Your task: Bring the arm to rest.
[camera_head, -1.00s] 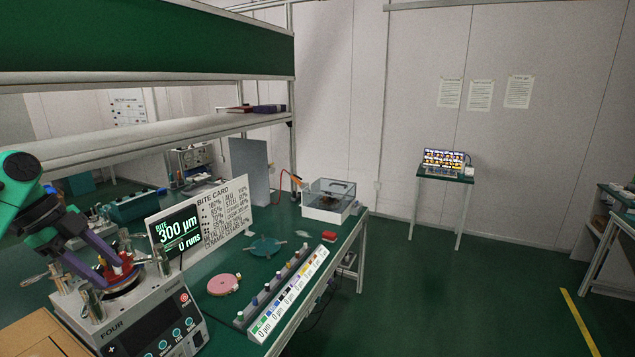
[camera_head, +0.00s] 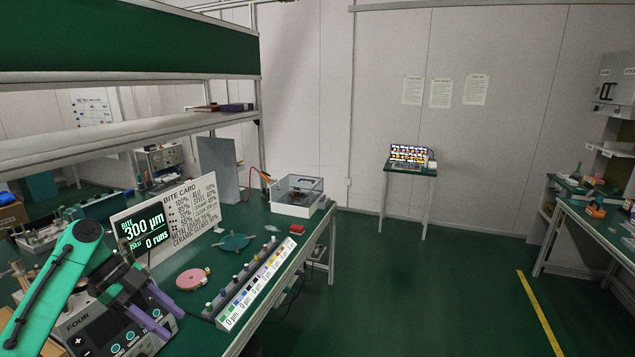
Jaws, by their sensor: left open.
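My left arm comes in from the lower left, green with purple fingers. My left gripper (camera_head: 158,310) is open and empty, its two fingers apart in front of the grey lapping machine (camera_head: 85,326) marked FOUR. The gripper and arm hide much of that machine, including most of its top. My right gripper is not in view.
A laptop stand (camera_head: 410,172) is by the wall. The floor at the middle right is clear.

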